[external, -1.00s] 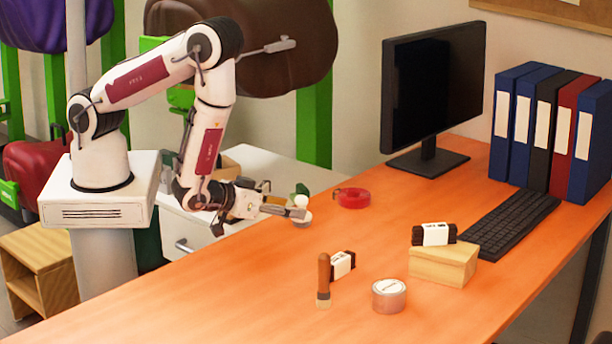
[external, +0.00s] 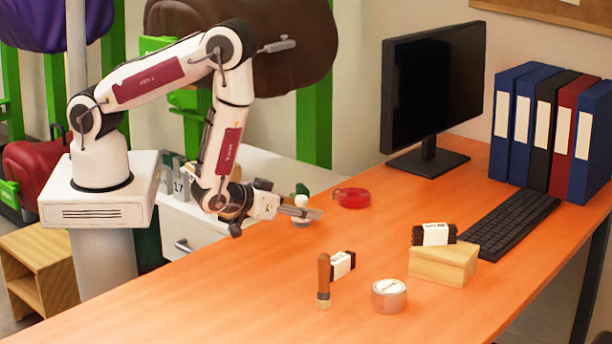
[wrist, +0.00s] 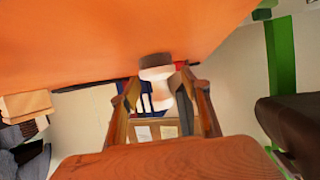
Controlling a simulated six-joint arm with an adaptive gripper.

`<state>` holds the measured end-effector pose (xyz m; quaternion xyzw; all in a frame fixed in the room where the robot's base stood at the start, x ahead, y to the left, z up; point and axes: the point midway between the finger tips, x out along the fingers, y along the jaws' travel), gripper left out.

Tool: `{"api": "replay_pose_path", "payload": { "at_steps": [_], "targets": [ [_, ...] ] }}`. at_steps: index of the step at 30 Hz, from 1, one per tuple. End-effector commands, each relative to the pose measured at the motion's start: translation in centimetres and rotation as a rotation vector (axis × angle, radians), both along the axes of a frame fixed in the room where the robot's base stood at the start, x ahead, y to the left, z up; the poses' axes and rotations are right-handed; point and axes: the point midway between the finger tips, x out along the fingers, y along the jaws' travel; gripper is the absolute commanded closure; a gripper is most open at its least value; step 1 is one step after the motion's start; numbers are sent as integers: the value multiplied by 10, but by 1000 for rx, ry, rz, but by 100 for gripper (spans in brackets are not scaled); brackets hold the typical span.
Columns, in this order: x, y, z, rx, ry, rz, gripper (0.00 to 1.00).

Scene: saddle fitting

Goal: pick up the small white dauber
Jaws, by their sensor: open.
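The fingers are open; whether either one touches the dauber I cannot tell.
A red ring-shaped item (external: 352,198) lies just right of the dauber. A wooden-handled brush (external: 324,278), a dark labelled bundle (external: 342,264), a tape roll (external: 389,296) and a wooden block (external: 442,264) stand nearer the front. The monitor (external: 433,95) is behind. The left front desk is clear.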

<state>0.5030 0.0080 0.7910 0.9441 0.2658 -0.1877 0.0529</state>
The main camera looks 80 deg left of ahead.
Motion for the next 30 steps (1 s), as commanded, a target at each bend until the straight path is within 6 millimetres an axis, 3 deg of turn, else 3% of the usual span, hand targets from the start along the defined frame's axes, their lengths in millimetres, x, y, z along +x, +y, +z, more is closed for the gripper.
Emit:
{"api": "replay_pose_path", "payload": {
  "at_steps": [13, 18, 30],
  "targets": [
    [0, 0, 0, 0, 0, 0, 54],
    [0, 0, 0, 0, 0, 0, 91],
    [0, 0, 0, 0, 0, 0, 91]
  ]
}}
